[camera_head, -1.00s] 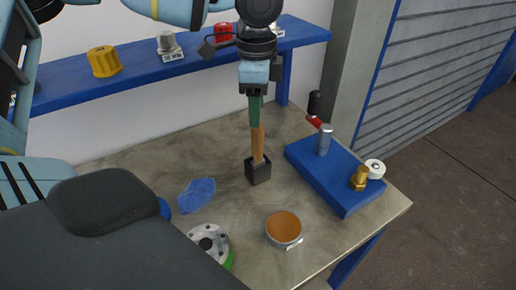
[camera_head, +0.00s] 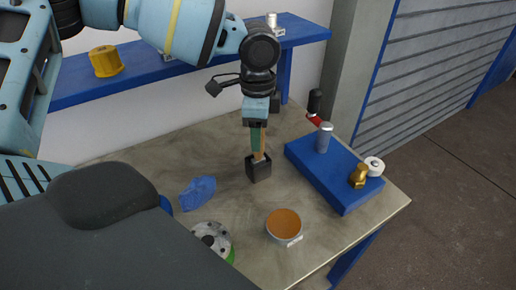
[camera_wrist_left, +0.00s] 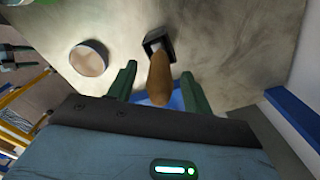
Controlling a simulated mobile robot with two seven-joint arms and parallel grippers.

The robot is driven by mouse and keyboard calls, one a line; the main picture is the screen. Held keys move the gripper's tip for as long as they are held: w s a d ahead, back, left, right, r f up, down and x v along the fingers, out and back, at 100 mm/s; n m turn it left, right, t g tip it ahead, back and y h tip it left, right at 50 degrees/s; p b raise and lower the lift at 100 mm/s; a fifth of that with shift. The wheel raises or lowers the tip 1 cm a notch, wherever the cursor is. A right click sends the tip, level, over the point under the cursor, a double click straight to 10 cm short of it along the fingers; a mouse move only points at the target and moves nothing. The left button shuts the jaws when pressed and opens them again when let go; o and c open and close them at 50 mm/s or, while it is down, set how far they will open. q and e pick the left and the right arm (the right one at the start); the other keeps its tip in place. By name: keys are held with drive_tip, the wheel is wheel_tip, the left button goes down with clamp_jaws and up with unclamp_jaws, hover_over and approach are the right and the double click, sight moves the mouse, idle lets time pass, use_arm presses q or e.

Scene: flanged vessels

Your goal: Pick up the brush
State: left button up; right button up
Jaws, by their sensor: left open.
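The brush (camera_head: 258,157) stands handle-up in a small dark square holder (camera_head: 258,171) on the table. Its tan wooden handle leans slightly. My left gripper (camera_head: 257,150) points down over it from above, with green fingers that partly hide the handle. In the left wrist view, the handle (camera_wrist_left: 159,76) reaches up between the two open fingers (camera_wrist_left: 159,71), with a gap on each side. The holder (camera_wrist_left: 157,42) hides the brush's lower end. My right gripper does not show clearly in either view.
A blue board (camera_head: 335,177) with metal fittings lies to the right of the holder. An orange-filled round tin (camera_head: 284,225), a grey flange (camera_head: 211,238) and a blue cloth-like piece (camera_head: 197,193) lie in front. A blue shelf (camera_head: 140,72) with a yellow part (camera_head: 106,61) runs behind.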

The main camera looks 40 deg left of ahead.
use_arm(q)
drive_tip(key=shift+c, duration=0.4)
drive_tip(key=c, duration=1)
